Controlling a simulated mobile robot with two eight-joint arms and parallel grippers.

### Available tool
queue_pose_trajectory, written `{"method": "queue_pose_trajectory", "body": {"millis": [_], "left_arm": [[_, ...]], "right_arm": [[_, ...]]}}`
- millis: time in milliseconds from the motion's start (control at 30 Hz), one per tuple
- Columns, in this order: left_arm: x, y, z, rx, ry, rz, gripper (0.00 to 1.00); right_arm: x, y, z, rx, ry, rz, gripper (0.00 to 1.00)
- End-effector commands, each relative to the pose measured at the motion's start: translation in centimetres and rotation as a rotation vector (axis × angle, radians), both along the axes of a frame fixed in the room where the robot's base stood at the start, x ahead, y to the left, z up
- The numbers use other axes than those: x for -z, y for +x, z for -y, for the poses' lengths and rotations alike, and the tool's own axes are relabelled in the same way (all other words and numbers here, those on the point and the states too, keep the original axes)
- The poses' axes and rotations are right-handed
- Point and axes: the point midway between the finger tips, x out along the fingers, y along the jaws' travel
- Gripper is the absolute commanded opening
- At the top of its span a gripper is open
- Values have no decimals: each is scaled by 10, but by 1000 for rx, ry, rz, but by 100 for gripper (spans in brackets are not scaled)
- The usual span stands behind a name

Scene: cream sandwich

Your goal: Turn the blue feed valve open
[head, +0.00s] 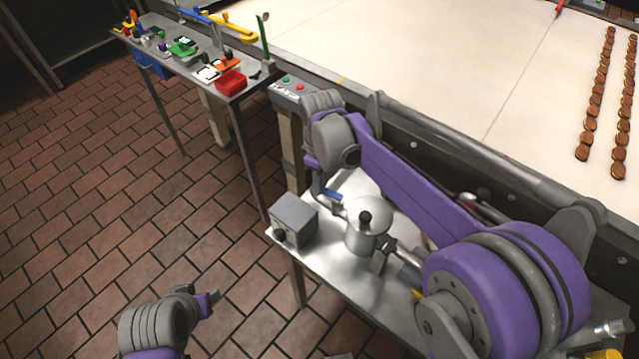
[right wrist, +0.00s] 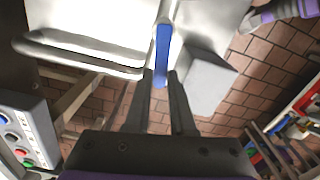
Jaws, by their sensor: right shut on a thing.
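In the right wrist view the blue handle (right wrist: 162,50) is a long upright bar between the fingers. My right gripper (right wrist: 161,80) is shut on this handle; in the head view its tips (head: 326,191) are partly hidden by the arm. My left gripper (head: 214,298) is low over the floor, apart from the valve; its jaw gap is too small to judge.
A grey box with a black knob (head: 293,220) stands left of the pot on the metal table (head: 318,258). A side table (head: 258,84) with several tools and a red bin (head: 231,82) is behind. A conveyor (head: 420,60) carries rows of brown cookies.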

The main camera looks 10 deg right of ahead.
Motion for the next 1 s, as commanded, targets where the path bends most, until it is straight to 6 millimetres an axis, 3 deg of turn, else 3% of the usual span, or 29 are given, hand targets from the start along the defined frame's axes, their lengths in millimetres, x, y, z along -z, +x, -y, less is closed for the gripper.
{"method": "queue_pose_trajectory", "body": {"millis": [667,700,800,833,1000], "left_arm": [[0,0,0,0,0,0,50],[0,0,0,0,0,0,50],[0,0,0,0,0,0,50],[0,0,0,0,0,0,50],[0,0,0,0,0,0,50]], "right_arm": [[0,2,2,56,-1,1,0],[0,2,2,56,-1,1,29],[0,2,2,56,-1,1,47],[0,2,2,56,-1,1,52],[0,2,2,56,-1,1,52]]}}
